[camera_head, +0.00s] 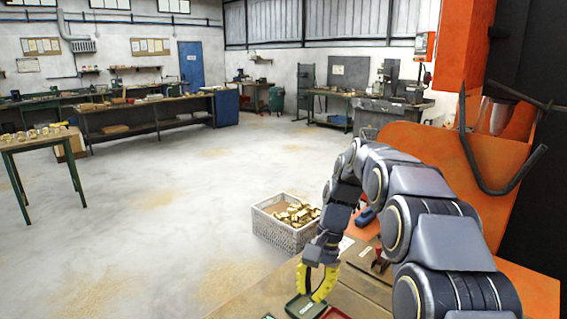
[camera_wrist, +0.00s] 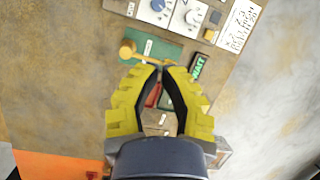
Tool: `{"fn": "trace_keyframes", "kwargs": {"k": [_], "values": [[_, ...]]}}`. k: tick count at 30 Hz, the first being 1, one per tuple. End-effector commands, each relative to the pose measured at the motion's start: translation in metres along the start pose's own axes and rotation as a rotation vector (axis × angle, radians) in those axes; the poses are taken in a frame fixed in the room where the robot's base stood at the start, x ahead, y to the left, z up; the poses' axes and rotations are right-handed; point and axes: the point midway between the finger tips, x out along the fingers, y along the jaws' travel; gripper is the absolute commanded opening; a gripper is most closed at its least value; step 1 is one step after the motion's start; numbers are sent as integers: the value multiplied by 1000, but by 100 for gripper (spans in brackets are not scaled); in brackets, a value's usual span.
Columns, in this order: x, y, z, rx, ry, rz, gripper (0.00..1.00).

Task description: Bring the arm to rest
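My gripper (camera_head: 313,296) has yellow fingers and points down over the orange-edged worktable (camera_head: 230,308), near a green tray (camera_head: 305,307). In the wrist view, the fingertips (camera_wrist: 162,69) converge closely, and I cannot tell whether they touch. I see no clear object held between them. A small brass piece with a thin stem (camera_wrist: 128,50) shows beyond the tips, over a green tray (camera_wrist: 160,48). My arm is bent and reaches down from the right side of the head view.
A white crate of brass parts (camera_head: 287,240) stands left of my arm. A green-legged table (camera_head: 40,143) stands far left. The open floor between is clear.

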Motion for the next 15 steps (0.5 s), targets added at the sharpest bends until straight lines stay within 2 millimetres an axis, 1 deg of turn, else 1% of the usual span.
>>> {"fn": "trace_keyframes", "kwargs": {"k": [1, 4, 8, 12, 14, 15], "values": [[-6, 10, 19, -36, 8, 9, 0], [-12, 30, 50, -109, 27, 32, 0], [-12, 61, 91, -202, 51, 68, 0], [-6, 97, 132, -296, 77, 109, 0], [0, 114, 150, -335, 85, 131, 0], [5, 126, 161, -360, 87, 145, 0]]}}
